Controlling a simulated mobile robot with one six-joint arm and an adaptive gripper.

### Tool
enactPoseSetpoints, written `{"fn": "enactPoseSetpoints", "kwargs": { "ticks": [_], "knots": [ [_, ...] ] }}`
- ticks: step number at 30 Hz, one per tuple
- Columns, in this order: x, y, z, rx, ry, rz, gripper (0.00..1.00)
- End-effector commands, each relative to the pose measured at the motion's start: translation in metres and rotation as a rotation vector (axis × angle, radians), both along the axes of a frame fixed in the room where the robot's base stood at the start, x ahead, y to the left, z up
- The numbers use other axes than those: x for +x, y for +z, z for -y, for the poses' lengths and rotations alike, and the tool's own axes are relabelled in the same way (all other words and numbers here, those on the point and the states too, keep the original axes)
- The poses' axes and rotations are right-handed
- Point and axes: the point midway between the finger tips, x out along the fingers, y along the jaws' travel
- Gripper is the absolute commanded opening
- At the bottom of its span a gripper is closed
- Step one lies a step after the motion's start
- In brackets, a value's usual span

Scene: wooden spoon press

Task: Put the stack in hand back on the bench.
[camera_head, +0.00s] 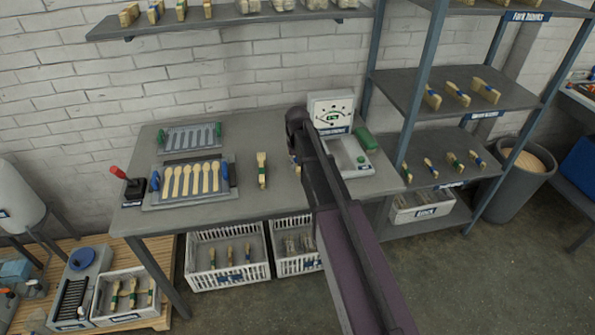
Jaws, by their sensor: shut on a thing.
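My arm reaches from the bottom right up over the bench (240,205), and its dark links cover much of my gripper. The gripper's fingers cannot be made out. A small piece of a wooden stack with a blue band (294,161) peeks out at the arm's left edge, over the bench top. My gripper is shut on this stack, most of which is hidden. Whether the stack touches the bench cannot be told. Another wooden stack with a green band (262,171) lies on the bench to its left.
A press tray with several wooden spoons (190,181) and a slotted grey tray (189,137) fill the bench's left half. A scale with a dial (331,110) stands at the back right. White crates (228,256) sit below. Bare bench shows around the green-banded stack.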

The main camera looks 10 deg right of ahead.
Motion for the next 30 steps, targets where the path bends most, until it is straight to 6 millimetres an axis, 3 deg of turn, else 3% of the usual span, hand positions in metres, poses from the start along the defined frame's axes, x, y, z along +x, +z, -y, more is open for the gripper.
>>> {"fn": "enactPoseSetpoints", "kwargs": {
  "ticks": [11, 16, 30],
  "knots": [
    [0.002, 0.000, 0.001, 0.000, 0.000, 0.000, 0.00],
    [0.015, -0.002, 0.006, 0.000, -0.001, 0.000, 0.00],
    [0.012, -0.036, 0.006, 0.000, 0.000, 0.000, 0.00]
  ]
}}
